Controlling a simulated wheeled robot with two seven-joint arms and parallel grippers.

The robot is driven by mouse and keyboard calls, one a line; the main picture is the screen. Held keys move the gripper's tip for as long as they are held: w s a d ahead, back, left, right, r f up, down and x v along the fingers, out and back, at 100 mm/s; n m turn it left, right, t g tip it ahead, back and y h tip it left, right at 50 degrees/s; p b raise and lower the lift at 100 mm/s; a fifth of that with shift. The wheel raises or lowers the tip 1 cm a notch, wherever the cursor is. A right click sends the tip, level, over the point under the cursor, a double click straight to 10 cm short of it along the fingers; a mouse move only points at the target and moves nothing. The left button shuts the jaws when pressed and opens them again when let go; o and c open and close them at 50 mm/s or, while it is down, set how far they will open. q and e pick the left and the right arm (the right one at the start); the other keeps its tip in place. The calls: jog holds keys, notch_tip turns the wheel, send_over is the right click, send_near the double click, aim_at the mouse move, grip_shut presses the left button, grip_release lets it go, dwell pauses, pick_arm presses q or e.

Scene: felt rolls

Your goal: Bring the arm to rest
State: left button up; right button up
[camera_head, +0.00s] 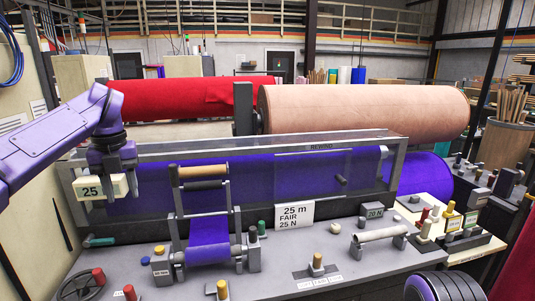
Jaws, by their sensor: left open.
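My left arm (45,140) is purple and reaches in from the left edge, bending down at the wrist. My left gripper (113,170) is dark, points down and is open. It is at the left end of the machine, in front of or just above a cream block marked 25 (92,188). I cannot tell whether the fingers touch the block, and nothing shows held between them. My right gripper is out of view.
The grey bench (300,262) carries a roller stand (205,215), a sign reading 25 m FAIR 25 N (294,214), a handwheel (85,287) and several knobs. Behind the clear cover are purple felt, a red roll (180,97) and a large peach roll (365,108).

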pick_arm(q)
jog(key=w+a+f+m+t+y+b, duration=0.2)
jog(key=w+f+m+t+y, duration=0.25)
jog(key=f+m+y, duration=0.65)
jog(key=s+d+f+m+t+h+b, duration=0.25)
jog(key=f+m, duration=0.35)
jog(key=f, duration=0.8)
jog(key=s+d+f+m+t+h+b, duration=0.15)
jog(key=s+d+f+m+t, duration=0.35)
jog(key=f, duration=0.8)
jog(key=s+d+f+m+g+h+b, duration=0.1)
jog(key=s+f+m+g+h+b, duration=0.25)
jog(key=s+f+m, duration=0.8)
jog(key=s+a+f+g+b, duration=0.1)
jog(key=s+f+g, duration=0.1)
jog(key=s+f, duration=0.3)
jog(key=s+a+f+g+b, duration=0.1)
jog(key=s+f, duration=0.4)
jog(key=s, duration=0.6)
jog(key=s+a+f+m+g+b, duration=0.1)
jog(key=s+f+g+b, duration=0.1)
jog(key=s+f, duration=0.3)
jog(key=s, duration=0.3)
jog(key=shift+s+f+g, duration=0.15)
jog(key=shift+s+g, duration=0.05)
jog(key=shift+g, duration=0.15)
